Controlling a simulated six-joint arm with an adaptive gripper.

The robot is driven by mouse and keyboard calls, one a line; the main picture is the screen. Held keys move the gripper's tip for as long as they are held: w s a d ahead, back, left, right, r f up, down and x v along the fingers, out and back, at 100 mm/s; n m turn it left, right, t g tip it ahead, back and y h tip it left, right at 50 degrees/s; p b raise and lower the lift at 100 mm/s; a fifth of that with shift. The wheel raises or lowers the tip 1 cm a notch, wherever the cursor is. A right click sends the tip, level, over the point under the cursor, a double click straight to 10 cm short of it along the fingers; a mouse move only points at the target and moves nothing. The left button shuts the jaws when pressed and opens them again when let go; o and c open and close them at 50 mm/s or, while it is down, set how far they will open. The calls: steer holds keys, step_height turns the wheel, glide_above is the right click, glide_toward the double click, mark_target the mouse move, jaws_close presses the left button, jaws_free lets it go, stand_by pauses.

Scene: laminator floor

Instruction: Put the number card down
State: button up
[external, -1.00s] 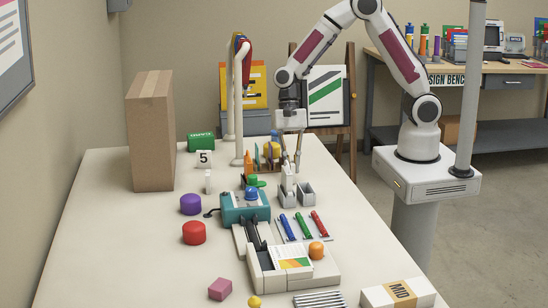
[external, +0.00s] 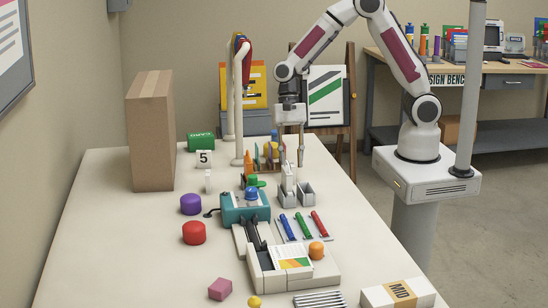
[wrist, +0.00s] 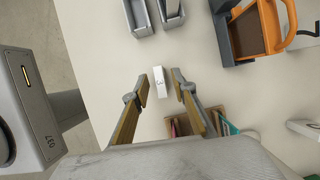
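In the wrist view my gripper (wrist: 166,88) shows a gap on both sides of the card. Another white number card (external: 204,159) marked 5 stands farther left.
Grey bins (wrist: 143,20) are close to the card on one side, and a wooden rack with coloured sheets (wrist: 193,122) is on the other. A teal machine (external: 240,208) and a tall cardboard box (external: 151,135) stand left. Bare tabletop (external: 130,235) lies at front left.

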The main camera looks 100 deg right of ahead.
steer(key=shift+v, duration=2.8)
steer(key=s+r+n+t+h, duration=0.2)
steer(key=s+r+n, duration=0.5)
steer(key=s+n, duration=0.2)
steer(key=s+r+n+t+h, duration=0.2)
steer(key=s+r+n, duration=0.5)
steer(key=s, duration=0.6)
steer(key=shift+s+d+r+n+t+h, duration=0.25)
steer(key=shift+n+t, duration=0.45)
steer(key=shift+n, duration=0.6)
steer(key=shift+o, duration=0.5)
steer(key=shift+o, duration=1.1)
steer(key=shift+a, duration=0.1)
